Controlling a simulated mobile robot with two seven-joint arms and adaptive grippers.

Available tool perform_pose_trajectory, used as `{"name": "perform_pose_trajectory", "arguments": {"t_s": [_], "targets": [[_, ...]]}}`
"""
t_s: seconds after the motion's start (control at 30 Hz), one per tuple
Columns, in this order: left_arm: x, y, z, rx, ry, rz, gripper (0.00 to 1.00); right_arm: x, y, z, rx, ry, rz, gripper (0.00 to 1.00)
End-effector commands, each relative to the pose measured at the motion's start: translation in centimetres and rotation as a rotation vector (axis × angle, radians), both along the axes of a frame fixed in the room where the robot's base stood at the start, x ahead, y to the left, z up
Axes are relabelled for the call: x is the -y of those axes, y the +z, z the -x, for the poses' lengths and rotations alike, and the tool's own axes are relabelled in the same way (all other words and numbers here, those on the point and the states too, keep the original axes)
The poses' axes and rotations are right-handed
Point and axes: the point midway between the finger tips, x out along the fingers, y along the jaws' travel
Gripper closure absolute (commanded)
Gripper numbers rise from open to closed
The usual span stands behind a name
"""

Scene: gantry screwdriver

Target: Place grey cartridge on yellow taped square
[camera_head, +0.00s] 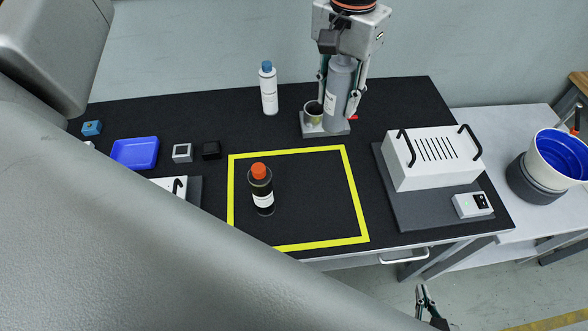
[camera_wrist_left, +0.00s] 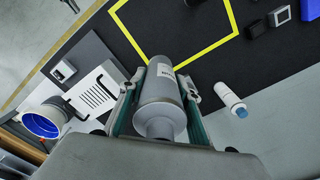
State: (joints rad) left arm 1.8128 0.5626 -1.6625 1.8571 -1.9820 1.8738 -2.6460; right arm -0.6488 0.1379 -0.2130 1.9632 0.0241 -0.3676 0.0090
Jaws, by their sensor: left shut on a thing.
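The grey cartridge (camera_head: 339,88) is a cylinder with a white label, upright behind the yellow taped square (camera_head: 356,205). My left gripper (camera_head: 338,102) is shut on it from above, a finger on each side. The cartridge's lower end is over or on a small grey stand (camera_head: 313,131); I cannot tell if it touches. In the left wrist view the cartridge (camera_wrist_left: 160,96) sits between the fingers (camera_wrist_left: 156,108), with the square (camera_wrist_left: 123,27) beyond. My right gripper (camera_head: 426,303) is partly visible at the bottom; its jaw state is unclear.
A black bottle with orange cap (camera_head: 263,190) stands inside the square at left; its right part is clear. A white-blue bottle (camera_head: 269,92) stands behind. A white slotted box (camera_head: 432,160) is at right, a blue tray (camera_head: 135,153) at left.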

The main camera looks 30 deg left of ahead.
Motion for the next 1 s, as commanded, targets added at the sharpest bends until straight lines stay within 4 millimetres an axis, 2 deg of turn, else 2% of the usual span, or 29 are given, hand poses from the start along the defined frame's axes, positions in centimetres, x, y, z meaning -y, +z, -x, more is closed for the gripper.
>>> {"name": "perform_pose_trajectory", "arguments": {"t_s": [0.6,1.0], "targets": [[0.0,-13.6,0.1,-0.004,-0.001,0.0,0.9,0.2,-0.7,0.2,-0.004,0.001,0.004,1.0],[0.0,-17.1,0.1,-0.003,-0.001,-0.001,0.9,0.1,-0.8,0.2,-0.006,0.001,0.003,1.0]]}}
